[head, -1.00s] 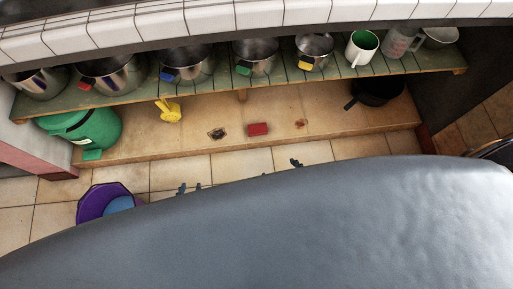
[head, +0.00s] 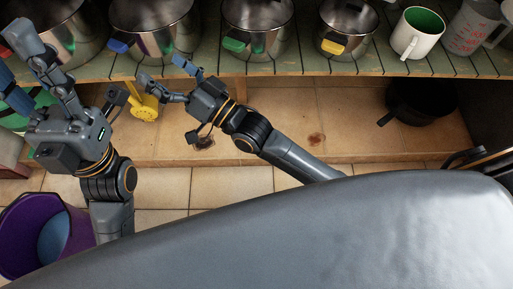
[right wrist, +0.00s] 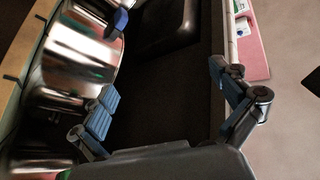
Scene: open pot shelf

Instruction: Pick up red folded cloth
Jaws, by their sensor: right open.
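The red folded cloth is not visible now; an earlier head frame shows it on the tan lower ledge (head: 365,145), at a spot that my right forearm now covers. My right gripper (head: 162,71) is open and empty in front of the ledge, beside the yellow item and left of the cloth's earlier spot. In the right wrist view its two fingers (right wrist: 165,80) stand wide apart with only dark background between them.
Steel pots (head: 258,30) stand on the green slatted shelf (head: 300,63) above the ledge, with a white mug (head: 417,32) and a clear jug (head: 468,28). A black pan (head: 425,102) sits on the ledge at right. A purple bucket (head: 22,245) is at lower left. A yellow item (head: 146,107) hangs near the grippers.

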